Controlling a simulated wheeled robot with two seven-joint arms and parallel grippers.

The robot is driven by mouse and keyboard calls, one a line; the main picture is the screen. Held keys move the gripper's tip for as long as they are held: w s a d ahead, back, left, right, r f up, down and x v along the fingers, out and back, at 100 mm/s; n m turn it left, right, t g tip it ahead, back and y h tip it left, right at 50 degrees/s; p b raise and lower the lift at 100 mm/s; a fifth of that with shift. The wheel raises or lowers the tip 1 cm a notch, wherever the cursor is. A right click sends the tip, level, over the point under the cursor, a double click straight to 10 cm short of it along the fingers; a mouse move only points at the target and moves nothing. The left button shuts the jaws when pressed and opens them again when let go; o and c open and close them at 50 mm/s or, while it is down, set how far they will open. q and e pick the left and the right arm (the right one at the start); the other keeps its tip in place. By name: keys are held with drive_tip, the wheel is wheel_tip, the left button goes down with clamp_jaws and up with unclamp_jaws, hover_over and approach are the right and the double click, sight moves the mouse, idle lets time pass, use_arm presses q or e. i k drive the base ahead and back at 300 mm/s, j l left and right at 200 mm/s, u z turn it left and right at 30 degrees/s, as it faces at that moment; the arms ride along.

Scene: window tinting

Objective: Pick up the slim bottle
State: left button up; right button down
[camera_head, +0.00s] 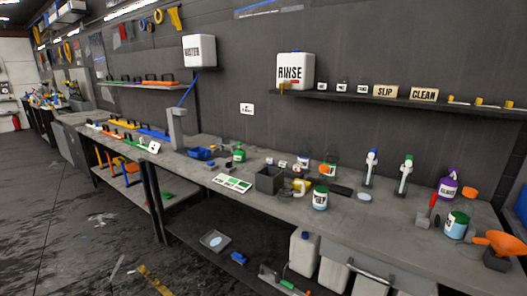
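Two slim upright bottles stand on the workbench (300,222), right of its middle. One is a slim white bottle with a blue top (370,168). To its right is a slim white bottle with a green top (404,178). I cannot tell which of them the task names. Neither of my grippers is in view.
Labelled jars (320,199), a dark box (269,181), a purple bottle (448,186) and an orange funnel (498,241) stand on the bench. A wall shelf (400,102) hangs above the slim bottles. Bare bench lies in front of them.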

sight(462, 212)
drive_tip(key=z, duration=1.55)
